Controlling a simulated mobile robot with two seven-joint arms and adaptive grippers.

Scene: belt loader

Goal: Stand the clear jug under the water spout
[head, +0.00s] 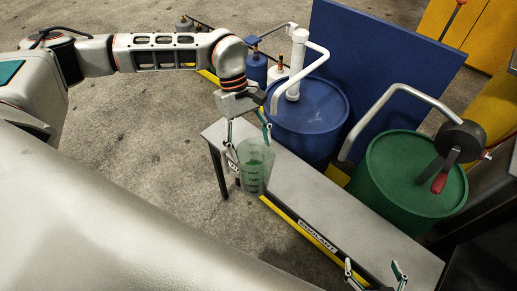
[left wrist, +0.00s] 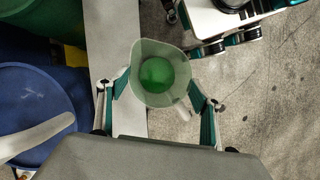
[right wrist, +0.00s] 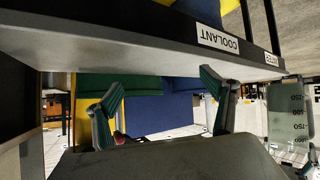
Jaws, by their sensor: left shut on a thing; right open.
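The clear jug (head: 253,172), with green contents at its bottom, is upright between the fingers of my left gripper (head: 249,132). It overlaps the bench's left front edge in the head view; I cannot tell if it touches the bench. In the left wrist view I look down into the jug (left wrist: 146,50), its handle toward the lower right. The white bent spout (head: 318,62) comes from the pump on the blue drum (head: 310,115) and ends near my left wrist. The spout also shows in the left wrist view (left wrist: 38,137). My right gripper (head: 374,273) is open and empty by the bench's front edge.
The grey bench (head: 310,195) has a yellow front strip with a COOLANT label (head: 317,235). A green drum (head: 400,175) with a crank and grey pipe stands behind its right part. A blue panel (head: 385,70) stands behind the drums. The bench's middle is clear.

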